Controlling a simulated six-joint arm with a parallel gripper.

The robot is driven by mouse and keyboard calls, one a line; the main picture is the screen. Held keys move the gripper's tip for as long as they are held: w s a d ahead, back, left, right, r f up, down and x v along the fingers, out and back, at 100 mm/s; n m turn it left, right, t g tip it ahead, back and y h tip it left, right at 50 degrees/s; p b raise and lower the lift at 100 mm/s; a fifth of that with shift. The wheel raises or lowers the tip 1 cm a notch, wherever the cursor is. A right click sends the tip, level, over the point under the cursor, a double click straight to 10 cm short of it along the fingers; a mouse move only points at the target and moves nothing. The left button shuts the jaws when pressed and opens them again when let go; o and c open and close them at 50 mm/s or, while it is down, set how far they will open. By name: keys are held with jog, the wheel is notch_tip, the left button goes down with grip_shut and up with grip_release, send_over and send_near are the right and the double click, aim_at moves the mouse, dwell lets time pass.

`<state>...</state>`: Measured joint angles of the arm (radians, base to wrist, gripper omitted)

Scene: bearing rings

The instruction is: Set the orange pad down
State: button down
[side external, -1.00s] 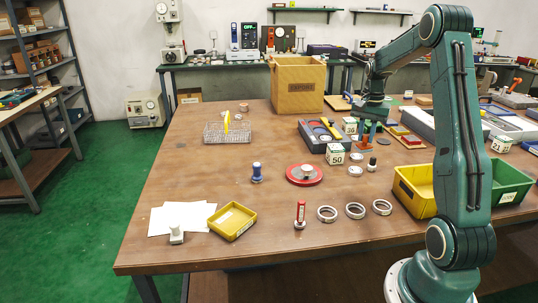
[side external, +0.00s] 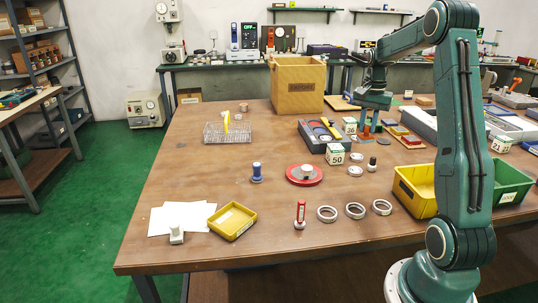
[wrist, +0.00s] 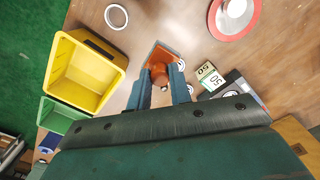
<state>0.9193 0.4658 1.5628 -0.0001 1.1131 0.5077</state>
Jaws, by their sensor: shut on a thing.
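The orange pad (wrist: 163,51) is a flat square with a round orange knob on top. In the wrist view my gripper (wrist: 160,79) has its two blue fingers on either side of the knob, shut on it. In the side view my gripper (side external: 367,128) points down over the back right part of the table, and the orange pad (side external: 365,143) shows small below the fingers. Whether the pad touches the table or hangs just above it is hard to tell.
A cube marked 50 (side external: 335,154) and a grey tray (side external: 318,137) stand left of the pad. Coloured blocks (side external: 404,137) lie to its right. Yellow (side external: 402,194) and green (side external: 514,184) bins stand nearer the front.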

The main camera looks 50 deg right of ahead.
jog(key=w+a+n, duration=0.4)
jog(key=w+a, duration=0.4)
jog(key=a, duration=0.3)
jog(key=w+a+n, duration=0.3)
jog(key=w+a, duration=0.6)
jog(key=a, duration=0.3)
notch_tip(320, 180, down, 16)
jog(key=shift+d+r, duration=0.2)
jog(key=shift+r, duration=0.05)
jog(key=shift+f, duration=0.1)
jog(key=shift+f, duration=2)
jog(key=shift+f, duration=0.1)
jog(key=c, duration=1.3)
grip_release()
